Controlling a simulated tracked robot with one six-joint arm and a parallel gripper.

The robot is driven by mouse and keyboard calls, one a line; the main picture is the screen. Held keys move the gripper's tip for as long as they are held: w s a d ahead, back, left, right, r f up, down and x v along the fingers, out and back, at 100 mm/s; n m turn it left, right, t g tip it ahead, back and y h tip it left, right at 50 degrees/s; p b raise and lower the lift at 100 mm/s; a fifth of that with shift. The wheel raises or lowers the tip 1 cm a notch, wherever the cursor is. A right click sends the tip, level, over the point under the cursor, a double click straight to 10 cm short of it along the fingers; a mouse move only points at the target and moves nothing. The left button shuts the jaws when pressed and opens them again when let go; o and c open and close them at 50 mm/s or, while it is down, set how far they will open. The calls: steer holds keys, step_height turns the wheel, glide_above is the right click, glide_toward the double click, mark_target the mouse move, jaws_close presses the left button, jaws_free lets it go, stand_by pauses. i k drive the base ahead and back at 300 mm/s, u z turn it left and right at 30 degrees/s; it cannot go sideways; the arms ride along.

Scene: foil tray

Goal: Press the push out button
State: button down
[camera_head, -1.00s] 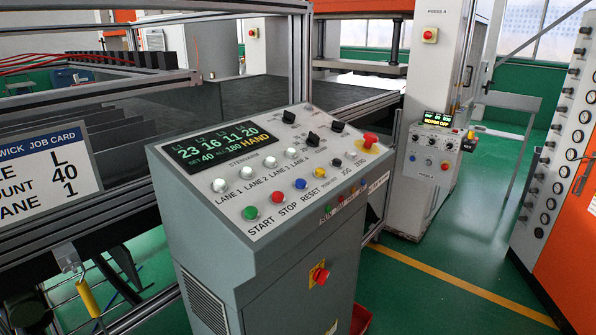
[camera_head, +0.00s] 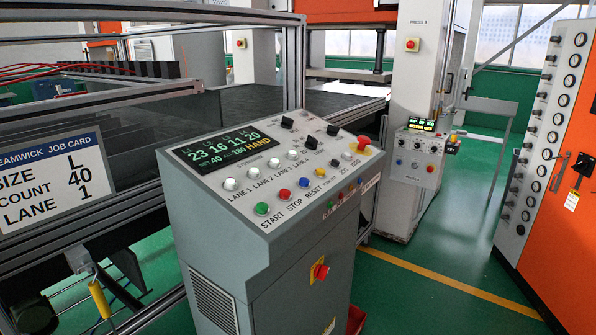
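A grey control console (camera_head: 265,280) stands in the middle of the head view. Its sloped top has a lit display (camera_head: 222,147) reading 23 16 11 20 and HAND. Several white lane buttons (camera_head: 251,175) sit below it. In front are a green START button (camera_head: 262,208), a red STOP button (camera_head: 285,194) and a blue RESET button (camera_head: 304,182). Small coloured buttons (camera_head: 330,206) line the front edge; their labels are too small to read. I cannot make out a push out label. My gripper is not in view.
A red emergency knob (camera_head: 363,145) rises at the console's right corner. A red-and-yellow switch (camera_head: 319,272) is on its front. A job card (camera_head: 48,182) reads size L, count 40, lane 1. An orange cabinet (camera_head: 565,215) stands right; green floor (camera_head: 430,290) is clear between.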

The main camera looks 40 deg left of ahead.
mark_target(320, 171)
steer(key=u, duration=2.25)
steer(key=i, duration=1)
steer(key=z, duration=0.2)
